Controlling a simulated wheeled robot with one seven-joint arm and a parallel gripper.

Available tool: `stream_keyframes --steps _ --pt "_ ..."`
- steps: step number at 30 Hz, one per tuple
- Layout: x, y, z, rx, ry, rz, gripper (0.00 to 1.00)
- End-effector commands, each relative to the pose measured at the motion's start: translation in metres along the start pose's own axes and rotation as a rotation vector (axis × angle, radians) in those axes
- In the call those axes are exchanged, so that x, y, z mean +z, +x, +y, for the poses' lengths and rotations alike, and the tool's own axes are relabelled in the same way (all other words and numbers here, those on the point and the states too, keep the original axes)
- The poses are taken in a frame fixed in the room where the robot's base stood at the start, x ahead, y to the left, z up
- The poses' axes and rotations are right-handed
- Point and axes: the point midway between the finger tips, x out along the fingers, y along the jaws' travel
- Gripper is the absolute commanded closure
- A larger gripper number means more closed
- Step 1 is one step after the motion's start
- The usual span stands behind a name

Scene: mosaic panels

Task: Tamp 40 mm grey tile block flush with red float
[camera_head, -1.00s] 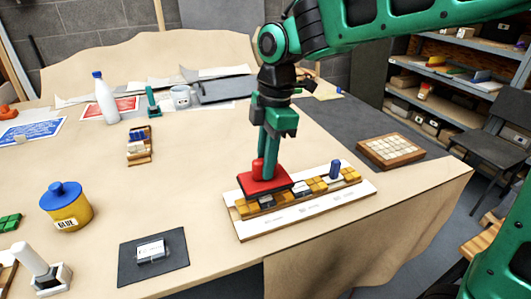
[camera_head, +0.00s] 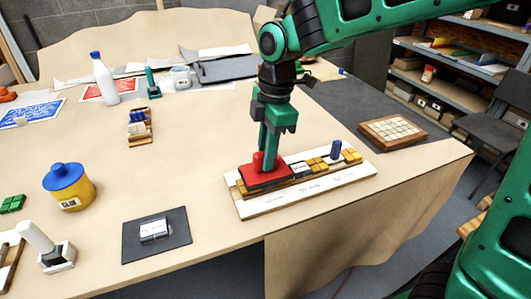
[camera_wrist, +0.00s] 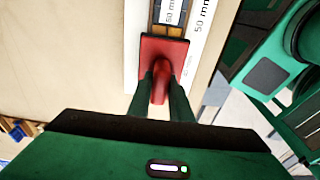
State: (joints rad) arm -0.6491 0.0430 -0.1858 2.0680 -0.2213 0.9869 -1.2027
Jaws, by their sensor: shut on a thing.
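My gripper (camera_head: 267,155) is shut on the upright handle of the red float (camera_head: 265,176), pointing down. The float's flat plate lies over the left part of the tile row on the white and wood panel (camera_head: 310,195). In the wrist view the fingers flank the handle and the red plate (camera_wrist: 163,51) covers the near tiles. A grey tile block (camera_head: 300,170) shows just right of the plate; in the wrist view a grey block (camera_wrist: 170,12) reads 50 mm. I see no 40 mm grey block; tiles under the plate are hidden.
Yellow tiles (camera_head: 317,165) and a blue peg (camera_head: 336,151) stand to the right in the row. A tiled board (camera_head: 392,132) lies beyond. The glue pot (camera_head: 70,187) and a dark mat (camera_head: 135,249) are to the left. Table between is clear.

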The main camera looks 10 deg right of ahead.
Motion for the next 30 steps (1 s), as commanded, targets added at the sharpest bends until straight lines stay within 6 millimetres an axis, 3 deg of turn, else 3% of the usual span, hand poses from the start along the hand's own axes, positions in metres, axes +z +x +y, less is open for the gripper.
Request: stream_keyframes --steps 30 --pt "0.0018 0.0070 0.0004 0.001 0.002 0.000 0.99"
